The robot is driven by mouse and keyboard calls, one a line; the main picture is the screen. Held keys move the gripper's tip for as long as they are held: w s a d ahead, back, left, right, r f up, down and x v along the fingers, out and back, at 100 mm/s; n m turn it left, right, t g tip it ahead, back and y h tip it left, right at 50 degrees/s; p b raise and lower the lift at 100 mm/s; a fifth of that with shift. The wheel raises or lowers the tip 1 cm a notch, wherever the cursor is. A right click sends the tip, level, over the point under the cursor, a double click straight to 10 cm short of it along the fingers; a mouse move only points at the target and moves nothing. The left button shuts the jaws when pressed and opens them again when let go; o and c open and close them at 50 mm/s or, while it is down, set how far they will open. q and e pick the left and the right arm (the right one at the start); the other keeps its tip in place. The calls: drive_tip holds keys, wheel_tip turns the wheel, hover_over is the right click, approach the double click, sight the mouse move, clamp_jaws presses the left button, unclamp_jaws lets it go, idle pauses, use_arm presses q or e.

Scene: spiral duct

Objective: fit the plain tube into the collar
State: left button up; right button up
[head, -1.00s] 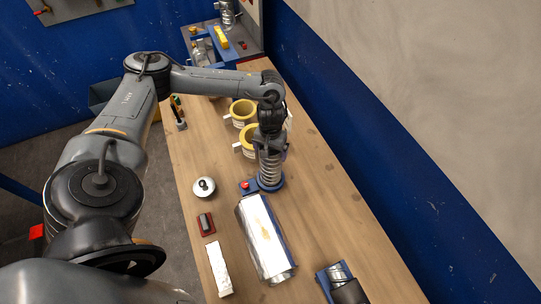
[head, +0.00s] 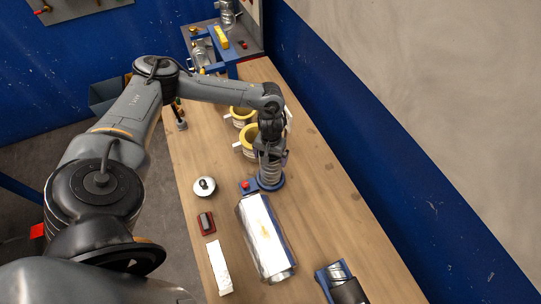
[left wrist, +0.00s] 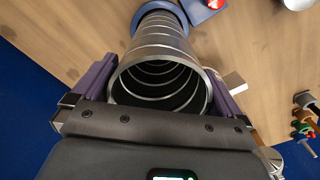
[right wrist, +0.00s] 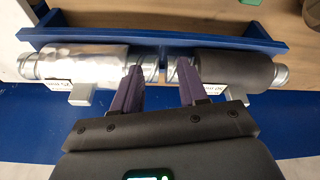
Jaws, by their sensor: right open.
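The plain tube, a bare grey spiral-seamed duct (head: 271,172), stands about upright at the blue collar (head: 279,184) on the bench. In the left wrist view its open near end (left wrist: 160,90) faces me, and its far end meets the blue ring (left wrist: 134,22). Whether it is fully seated is hidden. My left gripper (head: 271,151) is above the collar, its purple fingers closed against both sides of the tube. My right gripper (right wrist: 160,66) is open, its fingers over a blue tray (right wrist: 215,43) holding a foil-wrapped duct (right wrist: 85,62) and a dark-sleeved duct (right wrist: 235,70).
A large silver duct (head: 264,240) lies before the collar. A red button (head: 246,184), a metal lidded disc (head: 204,187), a dark block on red (head: 206,222) and a white strip (head: 218,267) lie left. Yellow-rimmed cups (head: 247,140) stand behind.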

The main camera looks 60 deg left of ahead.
use_arm(q)
drive_tip(key=shift+r, duration=0.1)
wheel_tip(320, 180, up, 12)
drive_tip(key=p, duration=0.1)
drive_tip(key=w+d+f+m+t+h, duration=0.1)
drive_tip(key=w+d+f+m+t, duration=0.2)
drive_tip(key=d, duration=0.7)
drive_tip(key=w+d+f+m+h, duration=0.1)
drive_tip(key=d+f+m, duration=0.3)
drive_tip(key=d, duration=0.5)
drive_tip(key=d+r+m+t+h, duration=0.2)
drive_tip(key=d+r+m, duration=0.1)
drive_tip(key=d, duration=0.6)
drive_tip(key=d+r+m+t+h, duration=0.1)
drive_tip(key=d+r+m+t, duration=0.15)
drive_tip(key=d, duration=0.65)
drive_tip(key=s+a+f+n+g+y, duration=0.2)
drive_tip(key=s+a+f+g+y, duration=0.1)
drive_tip(key=s+a, duration=1)
drive_tip(key=s+g+y, duration=0.1)
drive_tip(key=s, duration=0.1)
drive_tip(key=shift+s+y, duration=0.3)
drive_tip(key=shift+y, duration=0.1)
